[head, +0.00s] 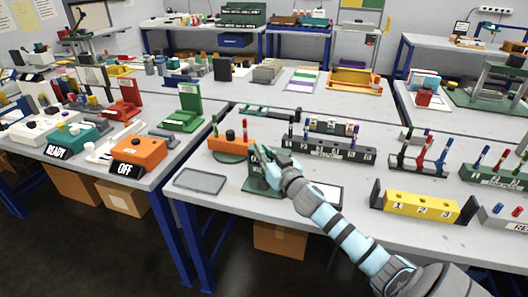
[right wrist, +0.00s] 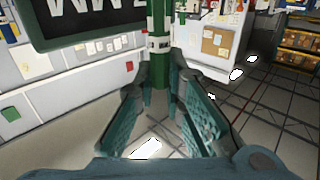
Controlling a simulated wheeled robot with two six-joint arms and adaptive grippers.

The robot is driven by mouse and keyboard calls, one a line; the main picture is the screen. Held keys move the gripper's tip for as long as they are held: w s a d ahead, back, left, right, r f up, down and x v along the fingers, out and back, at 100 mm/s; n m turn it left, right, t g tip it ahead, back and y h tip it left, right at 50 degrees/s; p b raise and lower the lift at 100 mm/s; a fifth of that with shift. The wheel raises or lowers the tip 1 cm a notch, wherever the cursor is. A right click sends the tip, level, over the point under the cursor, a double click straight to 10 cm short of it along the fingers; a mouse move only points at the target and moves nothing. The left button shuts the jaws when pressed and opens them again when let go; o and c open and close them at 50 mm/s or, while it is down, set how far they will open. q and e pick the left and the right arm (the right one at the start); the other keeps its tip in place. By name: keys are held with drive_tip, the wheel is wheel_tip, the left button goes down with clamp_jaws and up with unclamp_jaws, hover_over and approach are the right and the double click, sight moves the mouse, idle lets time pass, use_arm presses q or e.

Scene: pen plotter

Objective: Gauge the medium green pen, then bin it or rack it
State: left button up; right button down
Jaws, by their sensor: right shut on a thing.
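My right gripper (head: 264,163) is over the front part of the middle table, at a dark green stand (head: 256,184) that it partly covers. In the right wrist view the gripper (right wrist: 162,105) is shut on a green pen (right wrist: 160,22) with a pale band, which stands upright between the fingers. A dark green-framed panel with white letters (right wrist: 85,18) is close to the left of the pen there. In the head view the pen is hidden by the hand, and I cannot tell whether it touches the stand. My left gripper is not in view.
An orange block with a black knob (head: 230,145) is just behind the hand. A grey tray (head: 200,181) lies to the left. A numbered pen rack (head: 328,151) is behind right, and a yellow numbered block (head: 420,207) is to the right. More pen racks stand at far right.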

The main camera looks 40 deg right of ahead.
wheel_tip(320, 180, up, 7)
drive_tip(key=p, duration=0.6)
drive_tip(key=shift+f, duration=0.3)
